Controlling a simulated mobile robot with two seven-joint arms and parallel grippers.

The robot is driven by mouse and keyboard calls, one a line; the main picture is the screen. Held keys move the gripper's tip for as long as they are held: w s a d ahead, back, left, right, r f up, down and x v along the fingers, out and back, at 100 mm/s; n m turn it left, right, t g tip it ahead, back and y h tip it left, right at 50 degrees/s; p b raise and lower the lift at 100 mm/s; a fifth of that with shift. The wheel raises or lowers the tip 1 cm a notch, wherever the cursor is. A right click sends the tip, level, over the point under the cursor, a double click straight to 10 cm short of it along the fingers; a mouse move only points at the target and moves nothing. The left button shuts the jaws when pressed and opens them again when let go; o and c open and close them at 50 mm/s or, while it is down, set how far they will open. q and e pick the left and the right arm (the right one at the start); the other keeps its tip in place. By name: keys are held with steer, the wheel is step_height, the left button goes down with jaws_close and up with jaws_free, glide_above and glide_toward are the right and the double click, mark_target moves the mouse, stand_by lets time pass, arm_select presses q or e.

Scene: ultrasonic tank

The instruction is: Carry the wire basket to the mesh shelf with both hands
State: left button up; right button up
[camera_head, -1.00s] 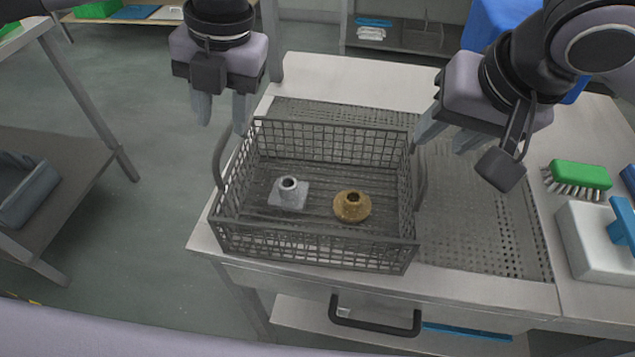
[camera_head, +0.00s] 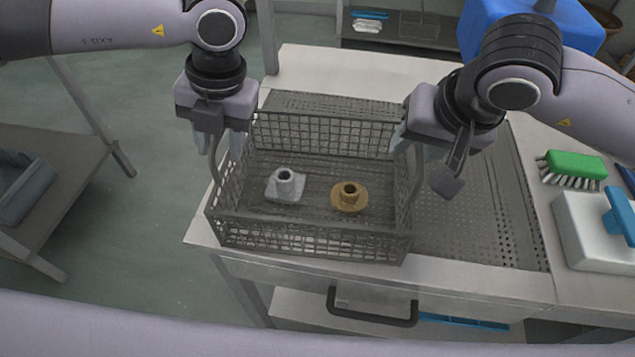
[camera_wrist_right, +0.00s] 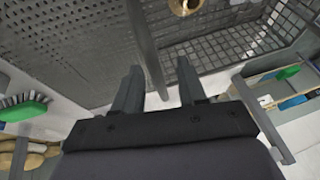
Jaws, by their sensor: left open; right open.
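The dark wire basket (camera_head: 310,245) sits on a perforated metal mesh surface (camera_head: 480,210) at the front left of the counter. It holds a grey flanged part (camera_head: 285,186) and a brass-coloured flanged part (camera_head: 349,198). My left gripper (camera_head: 220,145) is open at the basket's left handle (camera_head: 217,165), its fingers pointing down. My right gripper (camera_head: 410,145) is open at the right handle (camera_head: 416,175). In the right wrist view the open fingers (camera_wrist_right: 160,85) have a dark bar between them, near the basket wall (camera_wrist_right: 235,40). I cannot tell whether either gripper touches a handle.
A green brush (camera_head: 575,165) and a white box with a blue handle (camera_head: 590,235) lie on the right of the counter. A blue container (camera_head: 490,30) stands at the back right. A grey table (camera_head: 60,165) stands left, across open floor.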

arm_select(q)
steer(key=shift+c, duration=0.3)
arm_select(e)
steer(key=shift+c, duration=0.3)
arm_select(q)
jaws_close()
arm_select(e)
jaws_close()
arm_select(q)
steer(key=shift+w+r, duration=0.1)
steer(key=shift+r, duration=0.1)
arm_select(e)
steer(key=shift+r, duration=0.2)
